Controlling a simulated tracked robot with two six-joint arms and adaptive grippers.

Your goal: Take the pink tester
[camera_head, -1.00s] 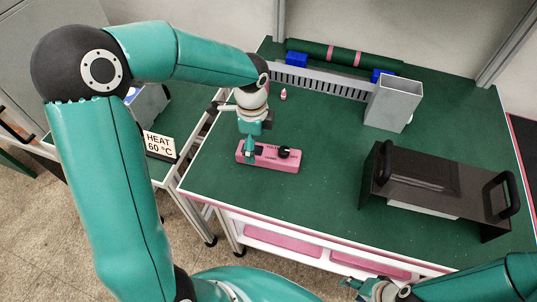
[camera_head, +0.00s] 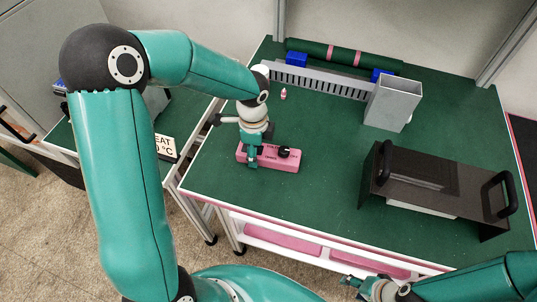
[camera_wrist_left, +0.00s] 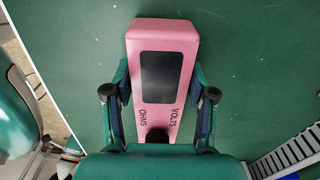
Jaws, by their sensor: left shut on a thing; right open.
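The pink tester (camera_head: 283,161) lies flat on the green table top near its left front edge. It is a long pink block with a black knob on top. In the left wrist view the tester (camera_wrist_left: 161,31) shows a dark screen and the words OHMS and VOLTS. My left gripper (camera_head: 254,160) is over the tester's left part, its fingers shut on the tester's two long sides; they also show in the left wrist view (camera_wrist_left: 159,98). My right gripper (camera_head: 350,285) is open and empty at the bottom, in front of the table, partly cut off by the frame.
A black cover with handles (camera_head: 438,182) stands at the right. A grey metal duct (camera_head: 393,103) stands behind it. A small pink-white bottle (camera_head: 283,94) and a slotted rail (camera_head: 325,83) are at the back. A heat sign (camera_head: 166,148) sits on the left side table.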

